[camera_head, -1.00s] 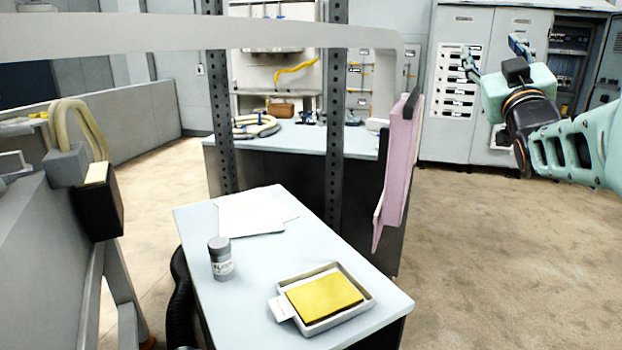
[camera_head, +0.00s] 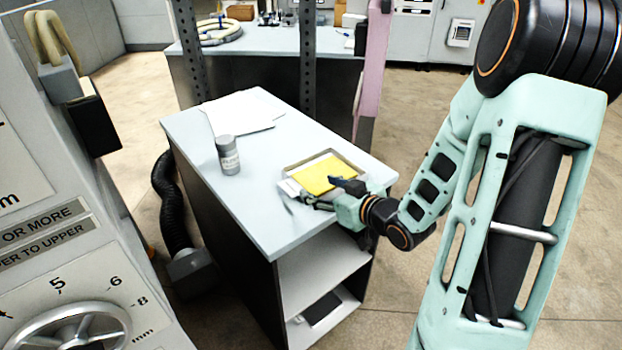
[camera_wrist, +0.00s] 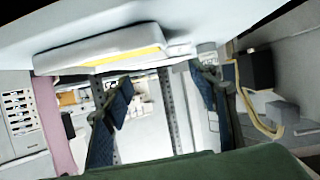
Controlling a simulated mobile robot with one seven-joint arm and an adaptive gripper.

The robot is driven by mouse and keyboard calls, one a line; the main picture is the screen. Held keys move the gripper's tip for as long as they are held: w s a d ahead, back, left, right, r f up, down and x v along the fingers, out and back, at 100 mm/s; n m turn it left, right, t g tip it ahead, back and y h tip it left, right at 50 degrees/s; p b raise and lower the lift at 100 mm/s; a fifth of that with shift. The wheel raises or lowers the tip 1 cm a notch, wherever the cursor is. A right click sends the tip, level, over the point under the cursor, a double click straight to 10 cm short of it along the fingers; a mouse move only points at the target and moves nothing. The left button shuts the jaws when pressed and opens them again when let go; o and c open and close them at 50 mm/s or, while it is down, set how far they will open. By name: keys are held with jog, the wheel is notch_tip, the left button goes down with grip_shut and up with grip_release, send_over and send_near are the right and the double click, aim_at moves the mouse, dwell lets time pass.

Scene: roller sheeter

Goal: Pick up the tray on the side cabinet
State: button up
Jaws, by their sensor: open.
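The shallow pale tray (camera_head: 352,163) with a yellow slab (camera_head: 325,174) in it lies flat on the light top of the side cabinet (camera_head: 262,215), near its right end. A small white tab shows at the tray's left side. My gripper (camera_head: 318,194) is open at the tray's near edge, low over the cabinet top, and hides part of that edge. The wrist view looks upside down: the tray (camera_wrist: 85,57) shows beyond the two spread fingers (camera_wrist: 160,82). I cannot tell whether a finger touches the tray.
A grey jar (camera_head: 228,155) and white papers (camera_head: 240,112) stand and lie farther left on the cabinet top. A pink panel (camera_head: 371,72) and dark perforated posts (camera_head: 308,60) rise behind. A machine with a dial (camera_head: 75,335) fills the lower left. Open floor lies to the right.

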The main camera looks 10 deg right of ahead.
aim_at(292, 186)
jog(key=shift+s+a+f, duration=0.25)
jog(key=shift+s+a, duration=0.15)
jog(key=shift+a, duration=0.2)
jog(key=shift+s+a+f, duration=0.2)
jog(key=shift+s+a, duration=0.15)
jog(key=shift+a, duration=0.2)
jog(key=shift+g, duration=0.3)
jog(key=x, duration=0.5)
jog(key=shift+s+a, duration=0.1)
jog(key=shift+r+x, duration=0.1)
jog(key=shift+x, duration=1.3)
jog(key=shift+r+x, duration=0.15)
jog(key=shift+x, duration=1.3)
jog(key=shift+c, duration=0.6)
jog(key=shift+r, duration=0.1)
grip_shut()
